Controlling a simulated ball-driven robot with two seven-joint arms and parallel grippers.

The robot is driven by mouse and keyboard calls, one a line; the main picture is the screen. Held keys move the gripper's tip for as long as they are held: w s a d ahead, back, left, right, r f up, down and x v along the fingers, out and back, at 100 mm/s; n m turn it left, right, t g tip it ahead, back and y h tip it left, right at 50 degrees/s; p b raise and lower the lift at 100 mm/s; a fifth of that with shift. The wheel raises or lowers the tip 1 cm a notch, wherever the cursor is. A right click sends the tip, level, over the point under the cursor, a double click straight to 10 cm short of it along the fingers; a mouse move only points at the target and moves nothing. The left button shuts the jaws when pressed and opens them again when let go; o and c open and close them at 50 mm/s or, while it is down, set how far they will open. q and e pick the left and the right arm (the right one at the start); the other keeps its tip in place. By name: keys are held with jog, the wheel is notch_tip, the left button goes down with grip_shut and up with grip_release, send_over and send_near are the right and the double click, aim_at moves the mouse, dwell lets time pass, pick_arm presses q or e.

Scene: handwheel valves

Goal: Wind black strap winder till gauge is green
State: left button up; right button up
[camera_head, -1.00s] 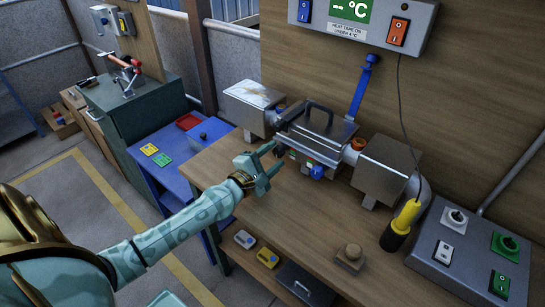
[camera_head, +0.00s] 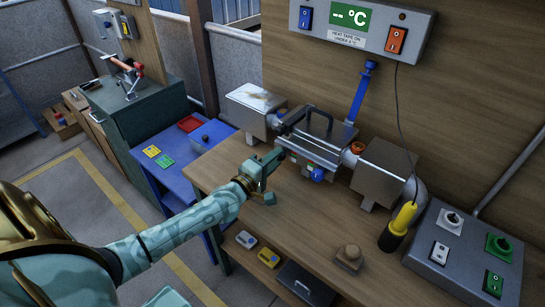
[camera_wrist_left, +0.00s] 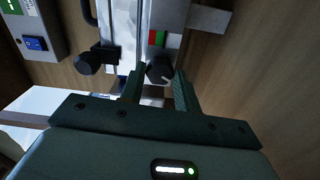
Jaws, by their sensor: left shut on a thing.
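A steel box with a black carry handle (camera_head: 318,115) sits between two metal housings on the bench. My left gripper (camera_head: 277,158) is at its front left corner. In the left wrist view the fingers (camera_wrist_left: 160,88) are closed about a round black knob (camera_wrist_left: 160,68) with a pale mark on it, which I take as the black strap winder. The gripper hides this knob in the head view. A small red and green gauge (camera_wrist_left: 156,37) shows just beyond the knob; its exact reading is unclear. A second dark knob (camera_wrist_left: 90,62) is beside it. My right gripper is out of view.
A blue knob (camera_head: 317,174) is on the box front, and a blue lever (camera_head: 361,92) stands behind.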

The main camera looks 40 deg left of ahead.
pick_arm(q)
jog(key=shift+r+m+p, duration=0.25)
jog(key=shift+m+p, duration=0.1)
jog(key=shift+m, duration=0.75)
jog(key=o, duration=0.8)
jog(key=shift+f+b, duration=0.3)
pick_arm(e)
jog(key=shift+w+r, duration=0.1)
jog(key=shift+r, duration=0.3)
pick_arm(q)
jog(key=s+p, duration=0.1)
jog(key=s, duration=0.1)
jog(key=s+p, duration=0.1)
jog(key=s, duration=0.2)
jog(key=shift+s+a+r, duration=0.1)
jog(key=shift+s+a, duration=0.1)
jog(key=shift+s, duration=0.3)
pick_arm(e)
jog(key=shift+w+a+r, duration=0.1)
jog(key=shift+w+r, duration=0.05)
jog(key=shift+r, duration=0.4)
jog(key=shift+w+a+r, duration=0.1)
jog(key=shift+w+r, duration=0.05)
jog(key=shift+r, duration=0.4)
